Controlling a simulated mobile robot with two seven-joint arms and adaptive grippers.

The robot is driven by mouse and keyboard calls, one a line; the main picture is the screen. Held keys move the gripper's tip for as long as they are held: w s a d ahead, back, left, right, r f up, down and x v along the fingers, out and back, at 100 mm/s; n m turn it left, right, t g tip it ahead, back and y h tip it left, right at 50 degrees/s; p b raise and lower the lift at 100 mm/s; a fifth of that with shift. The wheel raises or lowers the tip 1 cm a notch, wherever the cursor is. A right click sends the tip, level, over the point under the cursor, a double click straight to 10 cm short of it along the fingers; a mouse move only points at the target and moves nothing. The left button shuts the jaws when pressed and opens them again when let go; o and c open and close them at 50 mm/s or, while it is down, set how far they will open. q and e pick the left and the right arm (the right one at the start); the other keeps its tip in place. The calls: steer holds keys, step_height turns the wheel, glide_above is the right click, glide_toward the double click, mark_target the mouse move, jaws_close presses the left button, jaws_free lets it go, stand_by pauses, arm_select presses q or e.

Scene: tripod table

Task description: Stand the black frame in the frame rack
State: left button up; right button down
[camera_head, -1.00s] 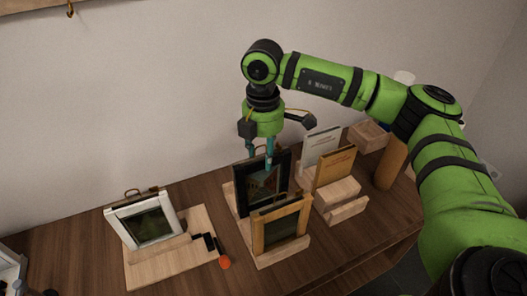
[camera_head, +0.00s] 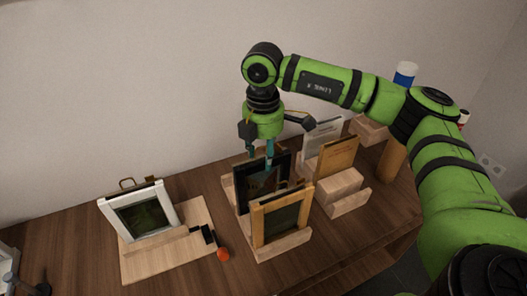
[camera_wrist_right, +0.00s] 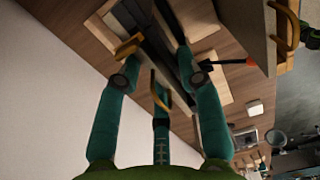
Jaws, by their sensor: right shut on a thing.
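My right gripper (camera_head: 258,160) points down and is shut on the upper edge of the black frame (camera_head: 244,197). The black frame is upright, with dark glass, just behind the wooden frame (camera_head: 257,229). The wooden frame stands in the front of the pale frame rack (camera_head: 270,256). The black frame's lower edge is mostly hidden, so I cannot tell whether it rests in the rack. In the right wrist view, the teal fingers reach down on either side of the black frame (camera_wrist_right: 158,40). My left gripper is not in view.
A white frame (camera_head: 111,215) leans on a pale board (camera_head: 165,262) at left, beside a black-and-orange tool (camera_head: 222,254).

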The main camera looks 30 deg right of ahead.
steer(key=shift+f, duration=0.3)
steer(key=c, duration=0.7)
jaws_free()
steer(key=shift+r, duration=0.15)
steer(key=shift+r+p, duration=2.8)
steer(key=shift+r, duration=1.6)
